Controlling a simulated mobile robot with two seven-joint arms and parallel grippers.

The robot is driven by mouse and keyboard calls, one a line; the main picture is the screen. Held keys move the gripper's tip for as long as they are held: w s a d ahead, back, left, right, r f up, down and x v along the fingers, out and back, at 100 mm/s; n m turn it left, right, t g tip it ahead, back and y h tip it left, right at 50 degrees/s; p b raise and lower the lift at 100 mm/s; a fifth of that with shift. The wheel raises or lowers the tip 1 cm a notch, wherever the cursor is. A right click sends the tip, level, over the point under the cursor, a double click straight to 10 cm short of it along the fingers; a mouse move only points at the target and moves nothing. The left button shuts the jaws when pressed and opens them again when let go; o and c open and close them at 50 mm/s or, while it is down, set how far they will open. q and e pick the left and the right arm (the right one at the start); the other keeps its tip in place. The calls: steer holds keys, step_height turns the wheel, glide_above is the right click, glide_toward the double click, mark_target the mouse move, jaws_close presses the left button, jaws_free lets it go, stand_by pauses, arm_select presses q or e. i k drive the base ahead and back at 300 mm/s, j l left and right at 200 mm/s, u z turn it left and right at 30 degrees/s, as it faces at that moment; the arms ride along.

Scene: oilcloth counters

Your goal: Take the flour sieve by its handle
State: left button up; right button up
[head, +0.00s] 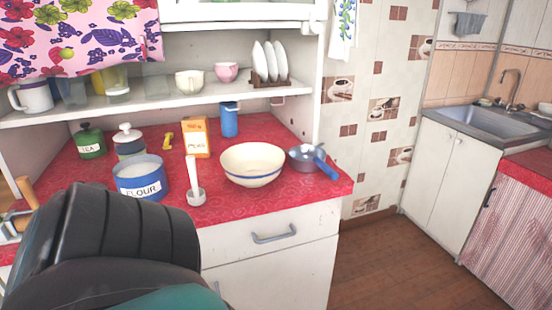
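A small round grey metal vessel (307,157) with a blue handle (327,169) sits at the right end of the red counter. It looks like the flour sieve, but I cannot make out whether it has mesh. Its handle points toward the front right corner. A blue tin labelled FLOUR (141,188) stands at the left of the counter. A thick black part of my own arm covers the lower left of the head view. Neither gripper's fingers show, and nothing of mine touches the grey vessel.
A cream bowl (252,168) stands just left of the vessel. A white long-handled utensil (194,178), an orange carton (195,137) and a blue canister (229,121) are further left. A shelf with cups and a plate rack (270,83) overhangs the back. Floor is open at right.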

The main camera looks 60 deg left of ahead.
mark_target(305, 159)
steer(key=j+u, duration=0.2)
steer(key=u, duration=1.25)
